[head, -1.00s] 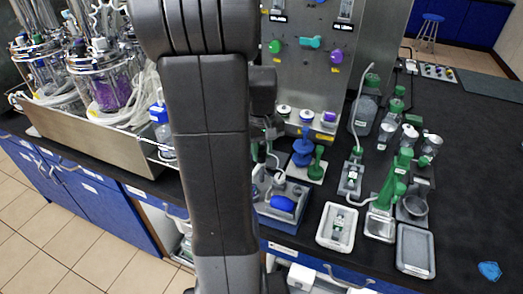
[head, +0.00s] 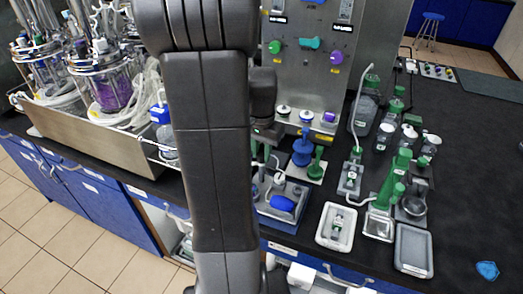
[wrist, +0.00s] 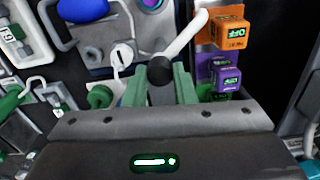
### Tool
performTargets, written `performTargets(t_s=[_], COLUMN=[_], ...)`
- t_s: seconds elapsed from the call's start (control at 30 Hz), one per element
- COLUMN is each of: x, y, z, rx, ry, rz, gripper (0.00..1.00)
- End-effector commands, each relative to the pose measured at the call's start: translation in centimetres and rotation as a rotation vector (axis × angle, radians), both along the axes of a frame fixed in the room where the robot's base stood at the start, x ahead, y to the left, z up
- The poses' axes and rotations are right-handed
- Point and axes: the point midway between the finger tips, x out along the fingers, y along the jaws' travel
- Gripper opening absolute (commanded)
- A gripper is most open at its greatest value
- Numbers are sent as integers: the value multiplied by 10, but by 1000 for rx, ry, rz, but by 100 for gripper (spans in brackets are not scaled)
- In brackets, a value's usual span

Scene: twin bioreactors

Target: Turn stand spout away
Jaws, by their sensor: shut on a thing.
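In the wrist view a pale spout (wrist: 187,34) slants from the upper right down to a black knob (wrist: 160,67) at its end. My gripper (wrist: 171,84) has green fingers on both sides of this knob and is shut on it. In the head view my own arm hides most of my gripper and the spout.
An orange block (wrist: 231,33) and a purple block (wrist: 225,76) with displays are close right of the spout. A blue bulb (head: 283,203) lies on a tray left of a white dish (head: 337,227).

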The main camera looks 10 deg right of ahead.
Motion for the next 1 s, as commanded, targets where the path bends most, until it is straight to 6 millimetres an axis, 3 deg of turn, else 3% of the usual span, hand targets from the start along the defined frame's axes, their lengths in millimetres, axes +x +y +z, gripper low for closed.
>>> performTargets(t_s=[0.4, 0.93, 0.97, 1.0], x=[1, 1, 1, 1], y=[0, 0, 0, 0], z=[1, 1, 1, 1], rx=[-1, 0, 0, 0], ry=[-3, -3, -3, -3], rz=[-183, -207, -207, -207], gripper=[0, 0, 26, 34])
